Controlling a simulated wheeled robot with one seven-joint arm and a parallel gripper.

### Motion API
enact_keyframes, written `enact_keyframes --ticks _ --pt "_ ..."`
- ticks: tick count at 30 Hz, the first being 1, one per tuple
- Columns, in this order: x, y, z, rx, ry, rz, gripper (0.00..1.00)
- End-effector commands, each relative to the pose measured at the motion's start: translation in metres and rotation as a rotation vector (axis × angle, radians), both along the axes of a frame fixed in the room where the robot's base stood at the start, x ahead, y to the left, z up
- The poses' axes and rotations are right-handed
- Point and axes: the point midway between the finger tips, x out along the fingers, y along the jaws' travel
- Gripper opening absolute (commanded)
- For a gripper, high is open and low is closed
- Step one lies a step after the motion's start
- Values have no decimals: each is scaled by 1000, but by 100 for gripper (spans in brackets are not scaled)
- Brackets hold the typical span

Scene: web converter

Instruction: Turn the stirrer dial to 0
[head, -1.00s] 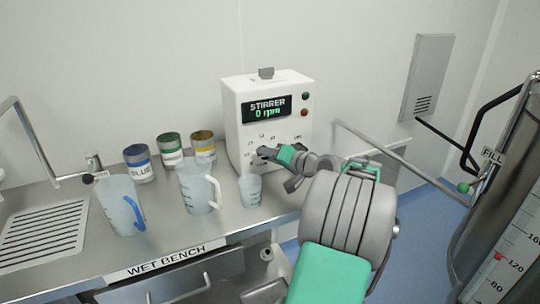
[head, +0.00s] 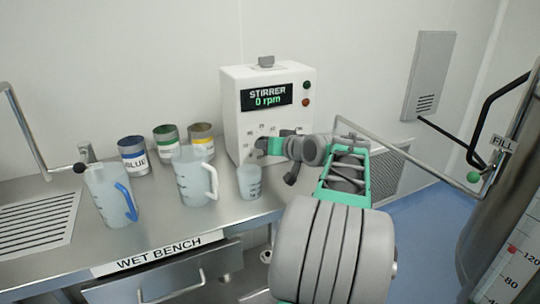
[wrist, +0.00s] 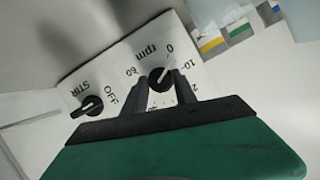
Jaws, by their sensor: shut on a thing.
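The white stirrer box (head: 236,128) stands at the right end of the bench, and its display (head: 266,97) reads "STIRRER 0 rpm". In the wrist view the black rpm dial (wrist: 161,79) sits among printed numbers, with 0 just beyond it, 10 to one side and 60 to the other. My gripper (wrist: 162,88) is shut on the dial, one finger on each side. Its pale pointer mark is small and its exact direction is hard to read. In the head view my gripper (head: 260,147) is at the lower front panel and hides the dial.
A black STIR/OFF knob (wrist: 88,105) is beside the dial. A small beaker (head: 249,182), a white-handled jug (head: 194,178) and a blue-handled jug (head: 110,194) stand left of the box. Several paint cans (head: 133,156) are behind them.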

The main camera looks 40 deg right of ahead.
Motion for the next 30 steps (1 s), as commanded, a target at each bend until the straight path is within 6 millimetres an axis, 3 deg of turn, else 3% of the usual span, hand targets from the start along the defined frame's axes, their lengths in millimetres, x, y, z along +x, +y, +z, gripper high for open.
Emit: enact_keyframes --ticks 12,30 --pt "1 3 -1 -250 69 2 0" --pt "1 2 2 -307 87 0 0"
